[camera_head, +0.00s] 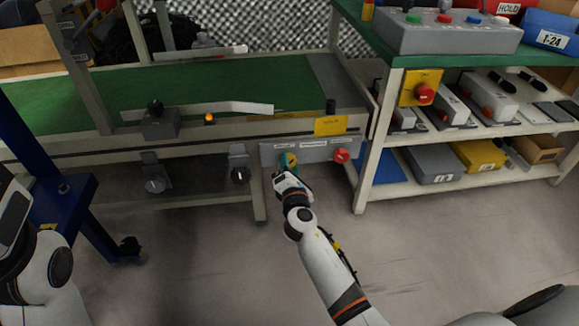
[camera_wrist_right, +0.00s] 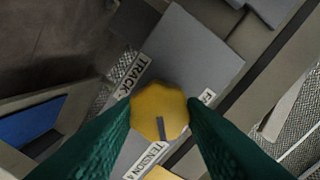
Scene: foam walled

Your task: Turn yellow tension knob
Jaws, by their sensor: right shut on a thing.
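The yellow tension knob (camera_wrist_right: 158,112) fills the middle of the right wrist view, on a grey panel with a label reading TENSION. It has a dark pointer mark on its face. In the head view the knob (camera_head: 291,160) shows on the grey control panel (camera_head: 317,151) below the conveyor's front rail. My right gripper (camera_wrist_right: 160,118) is shut on the knob, with one green finger on each side. In the head view my right gripper (camera_head: 285,169) hides part of the knob. My left arm is at the left edge of the head view, and its fingertips are not visible.
A red button (camera_head: 341,155) sits on the same panel, right of the knob. The green conveyor (camera_head: 200,88) lies above. A shelf rack (camera_head: 385,150) with boxes and devices stands at the right. A blue stand (camera_head: 75,190) is at the left. The floor in front is clear.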

